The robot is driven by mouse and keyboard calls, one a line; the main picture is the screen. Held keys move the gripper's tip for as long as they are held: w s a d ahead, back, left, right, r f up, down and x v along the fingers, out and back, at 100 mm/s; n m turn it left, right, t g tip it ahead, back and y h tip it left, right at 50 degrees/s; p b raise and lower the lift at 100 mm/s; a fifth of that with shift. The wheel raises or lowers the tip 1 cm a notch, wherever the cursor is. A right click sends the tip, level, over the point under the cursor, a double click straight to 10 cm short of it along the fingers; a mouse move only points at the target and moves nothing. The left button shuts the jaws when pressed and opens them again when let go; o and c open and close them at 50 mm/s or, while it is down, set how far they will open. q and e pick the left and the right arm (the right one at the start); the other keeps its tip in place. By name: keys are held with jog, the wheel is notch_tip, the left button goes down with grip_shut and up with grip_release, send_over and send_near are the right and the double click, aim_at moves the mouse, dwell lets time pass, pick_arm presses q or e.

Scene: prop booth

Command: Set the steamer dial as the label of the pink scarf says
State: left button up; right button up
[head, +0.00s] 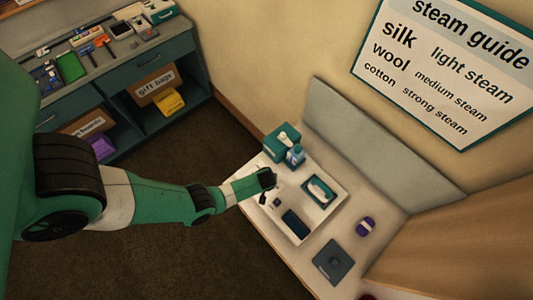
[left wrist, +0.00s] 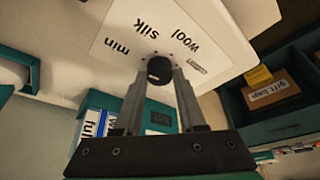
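The dial is a round black knob (left wrist: 160,70) on a white panel (left wrist: 118,55) in the left wrist view. The panel reads "min", "silk" and "wool", with a smaller label that I cannot read. I cannot tell where the knob points. The two fingers of my left gripper (left wrist: 162,82) reach up to the knob, one on each side; I cannot tell whether they touch it. In the head view my left gripper (head: 267,180) is at the left edge of a white tray-like surface (head: 322,212). The pink scarf and its label are not in sight. My right gripper is not in view.
A steam guide (head: 445,70) on the wall reads silk light, wool medium, cotton strong steam. A purple item (head: 365,226) and a dark flat square (head: 334,261) lie to the right.

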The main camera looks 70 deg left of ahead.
pick_arm(q)
grip_shut()
